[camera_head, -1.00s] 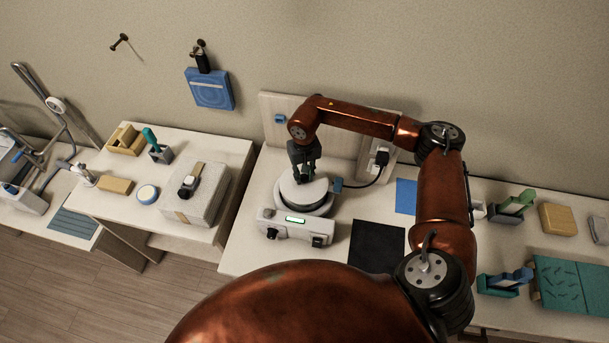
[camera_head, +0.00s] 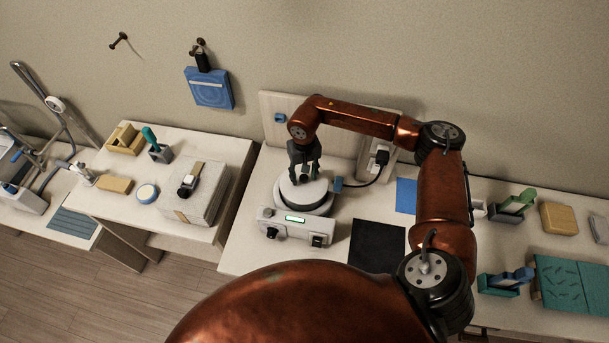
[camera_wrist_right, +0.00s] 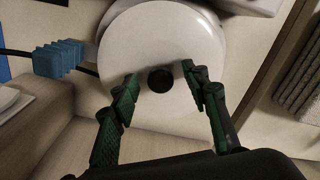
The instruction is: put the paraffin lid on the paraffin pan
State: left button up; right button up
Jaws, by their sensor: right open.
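The round white paraffin lid (camera_head: 302,193) sits on the paraffin pan (camera_head: 285,207) of the warmer in the head view. The lid and its dark round knob (camera_wrist_right: 161,79) show in the right wrist view. My right gripper (camera_head: 305,174) is over the lid. In the wrist view its two green-padded fingers (camera_wrist_right: 158,85) are spread on either side of the knob, with a gap on both sides. It is open and holds nothing. Whether the lid is fully seated cannot be told. My left gripper is not in view.
The warmer's front panel (camera_head: 296,225) has a lit green display. A blue plug-like piece (camera_wrist_right: 58,58) with a black cable is beside the pan. A black mat (camera_head: 377,246) and a blue sheet (camera_head: 406,196) lie to the right. A towel stack (camera_head: 203,198) is on the left table.

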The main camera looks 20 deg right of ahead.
dwell(0.4)
jog(key=shift+r+p, duration=1.3)
jog(key=shift+r, duration=2.7)
jog(key=shift+r, duration=0.1)
notch_tip(320, 180, up, 12)
